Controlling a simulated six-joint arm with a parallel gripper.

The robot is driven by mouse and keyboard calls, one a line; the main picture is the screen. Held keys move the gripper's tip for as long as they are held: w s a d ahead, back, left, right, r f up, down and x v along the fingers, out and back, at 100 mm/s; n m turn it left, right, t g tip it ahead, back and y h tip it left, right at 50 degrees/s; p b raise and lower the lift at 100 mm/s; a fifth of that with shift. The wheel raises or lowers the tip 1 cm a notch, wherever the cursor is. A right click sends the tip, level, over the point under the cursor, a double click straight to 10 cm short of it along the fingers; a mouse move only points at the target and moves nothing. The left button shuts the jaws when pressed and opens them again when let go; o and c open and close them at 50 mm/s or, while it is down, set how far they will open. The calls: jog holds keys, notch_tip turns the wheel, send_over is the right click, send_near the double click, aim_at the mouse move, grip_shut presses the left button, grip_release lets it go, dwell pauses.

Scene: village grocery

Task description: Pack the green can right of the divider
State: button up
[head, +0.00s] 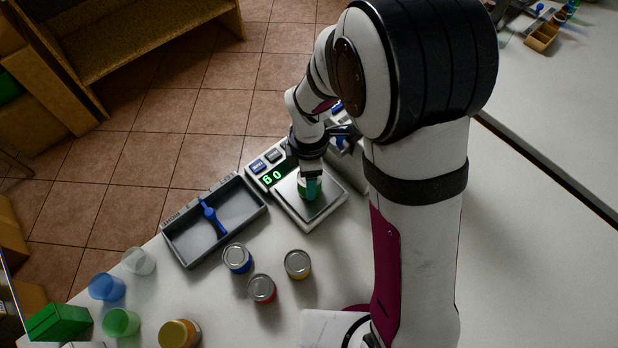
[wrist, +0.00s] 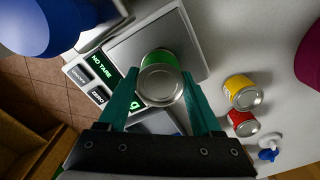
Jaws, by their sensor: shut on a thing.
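The green can (head: 302,191) is at the plate of the scale (head: 326,212). In the wrist view the can (wrist: 159,58) shows its silver end and green side between my fingers. My gripper (head: 311,184) is shut on it, with one teal finger on each side in the wrist view (wrist: 160,76). I cannot tell whether the can touches the plate. The grey tray (head: 178,246) lies left of the scale. The blue divider (head: 211,216) stands inside it and splits it in two. Both visible compartments look empty.
A blue can (head: 237,258), a red can (head: 262,289) and a yellow can (head: 297,264) stand in front of the tray and scale. Cups (head: 106,287), a jar (head: 179,334) and a green box (head: 58,322) are at lower left. The scale display (head: 271,177) is lit green.

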jog(key=r, duration=0.6)
jog(key=a+r, duration=0.1)
jog(key=r, duration=0.1)
jog(key=shift+a+r, duration=0.1)
jog(key=shift+r, duration=0.3)
jog(key=s+a+f+n, duration=0.2)
jog(key=s+a, duration=0.2)
jog(key=a, duration=0.4)
jog(key=s+a+f+n, duration=0.2)
jog(key=s+a+n, duration=0.15)
jog(key=a, duration=0.35)
jog(key=s+a+f+n, duration=0.15)
jog(key=s+a, duration=0.25)
jog(key=a, duration=0.4)
jog(key=shift+a+f, duration=0.1)
jog(key=shift+f, duration=3.45)
jog(key=shift+f, duration=0.4)
jog(key=o, duration=1.6)
jog(key=shift+c, duration=0.2)
